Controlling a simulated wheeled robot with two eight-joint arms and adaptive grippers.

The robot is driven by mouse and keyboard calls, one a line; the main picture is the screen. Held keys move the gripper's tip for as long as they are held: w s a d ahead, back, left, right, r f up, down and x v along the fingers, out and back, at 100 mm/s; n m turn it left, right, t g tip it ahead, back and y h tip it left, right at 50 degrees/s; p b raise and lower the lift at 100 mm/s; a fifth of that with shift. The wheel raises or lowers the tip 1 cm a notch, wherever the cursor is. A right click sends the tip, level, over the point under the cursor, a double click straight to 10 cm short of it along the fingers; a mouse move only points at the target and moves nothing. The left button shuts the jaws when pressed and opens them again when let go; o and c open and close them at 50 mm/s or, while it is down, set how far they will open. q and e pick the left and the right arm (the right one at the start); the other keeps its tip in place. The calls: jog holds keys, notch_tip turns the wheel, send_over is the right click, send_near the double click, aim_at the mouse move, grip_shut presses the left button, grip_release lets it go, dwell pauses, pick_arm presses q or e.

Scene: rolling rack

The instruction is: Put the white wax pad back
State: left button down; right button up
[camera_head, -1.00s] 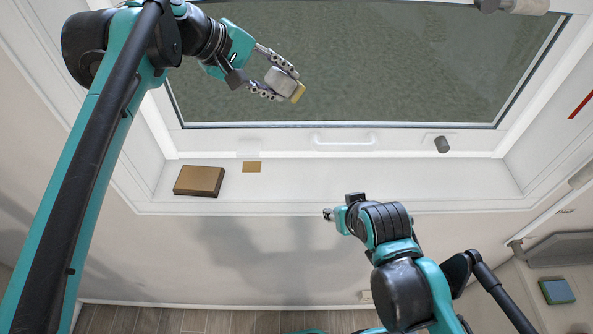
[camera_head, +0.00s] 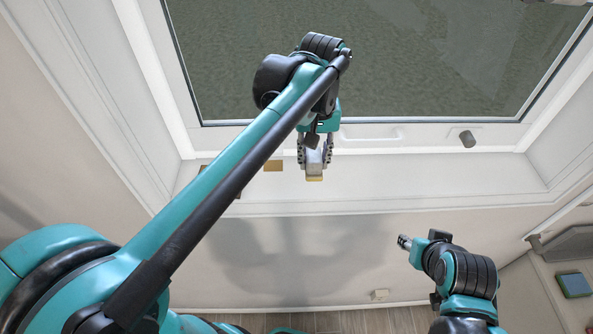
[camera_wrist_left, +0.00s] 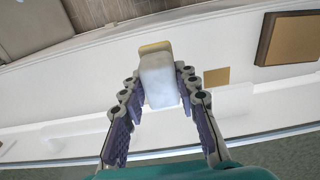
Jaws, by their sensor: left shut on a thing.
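My left gripper (camera_head: 315,163) is shut on the white wax pad (camera_head: 314,158), a pale block with a yellowish end, and points toward the window sill. In the left wrist view the pad (camera_wrist_left: 158,80) sits between both fingers (camera_wrist_left: 160,95), its yellow edge facing away from the palm. Whether the pad touches the sill is not clear. My right gripper (camera_head: 404,242) is at the lower right, away from the pad; its fingers are too small to read.
A tan square (camera_head: 273,166) lies on the white sill (camera_head: 400,185). A brown block, mostly behind my left arm in the head view, shows in the left wrist view (camera_wrist_left: 292,40). A dark grey cylinder (camera_head: 467,139) is at the right. The sill between is clear.

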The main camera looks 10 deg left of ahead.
pick_arm(q)
jog(key=a, duration=0.1)
jog(key=a+f, duration=0.1)
jog(key=a, duration=0.1)
jog(key=a+f, duration=0.1)
jog(key=shift+a+f, duration=0.25)
jog(key=shift+a, duration=0.05)
jog(key=shift+a+f, duration=0.15)
jog(key=shift+f, duration=0.05)
jog(key=shift+f+p, duration=0.5)
jog(key=shift+f, duration=1.45)
jog(key=c, duration=1)
grip_release()
jog(key=shift+c, duration=0.2)
notch_tip(320, 180, up, 12)
jog(key=shift+b, duration=0.3)
